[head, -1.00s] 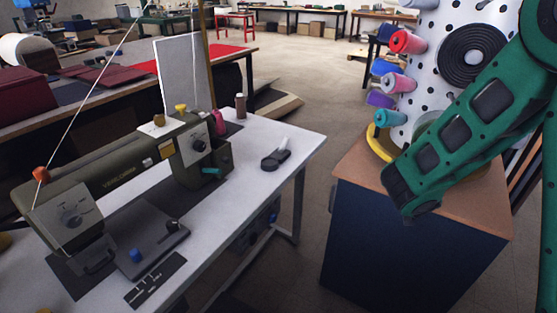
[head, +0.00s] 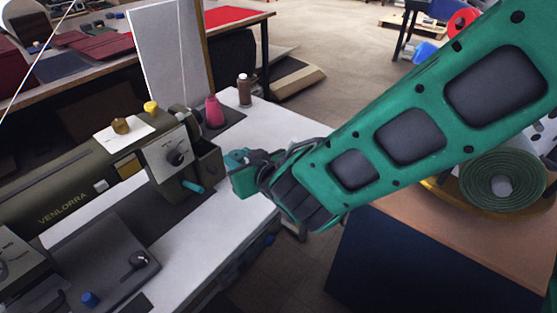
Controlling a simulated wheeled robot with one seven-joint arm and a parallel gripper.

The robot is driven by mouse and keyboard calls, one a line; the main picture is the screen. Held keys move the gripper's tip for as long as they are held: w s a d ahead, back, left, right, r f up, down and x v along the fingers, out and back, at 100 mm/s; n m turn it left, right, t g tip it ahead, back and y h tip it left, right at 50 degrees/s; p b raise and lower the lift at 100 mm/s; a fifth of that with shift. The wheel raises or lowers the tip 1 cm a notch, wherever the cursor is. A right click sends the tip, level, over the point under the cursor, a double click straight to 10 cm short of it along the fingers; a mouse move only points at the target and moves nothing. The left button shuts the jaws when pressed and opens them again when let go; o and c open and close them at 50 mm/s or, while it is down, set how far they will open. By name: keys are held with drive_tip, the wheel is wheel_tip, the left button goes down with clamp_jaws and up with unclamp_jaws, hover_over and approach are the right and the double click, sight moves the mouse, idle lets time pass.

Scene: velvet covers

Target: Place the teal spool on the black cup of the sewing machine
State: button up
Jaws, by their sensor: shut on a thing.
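My gripper (head: 238,174) is shut beside the right end of the olive sewing machine (head: 85,185), over the white table's edge. The teal spool appears to be in its jaws; it is small and blends with the green fingers, so its outline is unclear. A dark, open box-like housing (head: 208,160) forms the machine's right end, just left of my gripper, with a gap between them. A short teal rod (head: 192,186) sticks out below it. I cannot tell for sure which part is the black cup.
A pink spool (head: 214,112) and a brown spool (head: 244,90) stand behind the machine on the white table (head: 285,125). A tall pale panel (head: 160,60) rises behind it. A wooden-topped cabinet (head: 460,235) carries a green roll (head: 502,180) at right.

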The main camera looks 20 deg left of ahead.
drive_tip(key=shift+s+a, duration=0.1)
drive_tip(key=shift+a, duration=0.2)
drive_tip(key=w+d+f, duration=0.2)
drive_tip(key=w, duration=0.1)
drive_tip(key=w+d+f, duration=0.1)
drive_tip(key=w+f, duration=0.1)
drive_tip(key=w, duration=0.1)
drive_tip(key=w+d+f, duration=0.2)
drive_tip(key=w, duration=0.2)
drive_tip(key=shift+w+d+f, duration=0.1)
drive_tip(key=shift+d+f, duration=0.25)
drive_tip(key=shift+f, duration=2.1)
drive_tip(key=o, duration=1)
